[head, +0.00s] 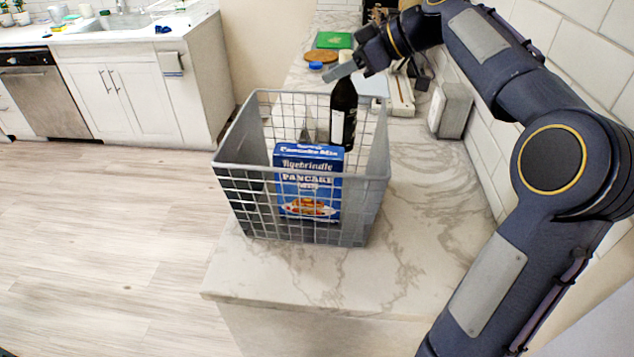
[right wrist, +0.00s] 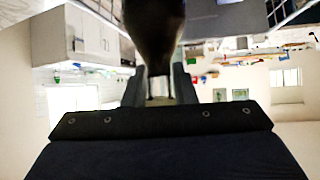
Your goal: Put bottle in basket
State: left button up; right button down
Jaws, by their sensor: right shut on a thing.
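A dark bottle with a pale label (head: 342,114) hangs upright from my right gripper (head: 347,74) at the back right of the basket. My right gripper is shut on its neck. The bottle's dark body also shows in the right wrist view (right wrist: 154,28) between the fingers (right wrist: 158,86). The grey wire basket (head: 227,158) stands on the marble counter. The bottle's lower end appears behind the pancake mix box, and I cannot tell whether it touches the basket floor. My left gripper is not in view.
A blue pancake mix box (head: 308,180) stands in the basket. Behind it lie a green board (head: 334,40), a round brown board (head: 321,56) and a blue lid (head: 316,66). A grey box (head: 450,108) stands by the right wall. Counter right of the basket is clear.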

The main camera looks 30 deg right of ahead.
aim_at(338, 114)
notch_tip(338, 114, down, 4)
jog(key=shift+s+f, duration=0.15)
jog(key=shift+f, duration=2.5)
jog(key=shift+f+b, duration=0.65)
jog(key=shift+b, duration=0.4)
jog(key=c, duration=1.2)
grip_release()
